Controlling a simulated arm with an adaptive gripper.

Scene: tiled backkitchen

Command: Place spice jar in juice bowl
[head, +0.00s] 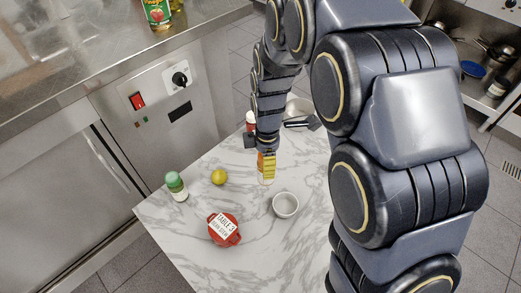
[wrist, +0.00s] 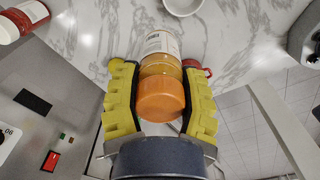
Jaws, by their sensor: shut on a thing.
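My gripper (head: 266,165) has its yellow finger pads closed on the spice jar, pointing down over the marble table. In the wrist view the jar (wrist: 161,42) has an orange lid (wrist: 160,98), a pale label and orange-brown contents; my gripper (wrist: 160,105) holds it around the lid. Whether the jar's base touches the table is not clear. A small white bowl (head: 286,204) stands on the table, to the right and nearer than the jar. It also shows at the top edge of the wrist view (wrist: 183,5).
A lemon (head: 219,177), a green-lidded jar (head: 176,186) and a red lidded pot (head: 223,230) marked "TABLE 3" stand to the left. A red-and-white bottle (head: 250,121) stands beyond my gripper. The marble table (head: 257,222) is bare between pot and small bowl.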

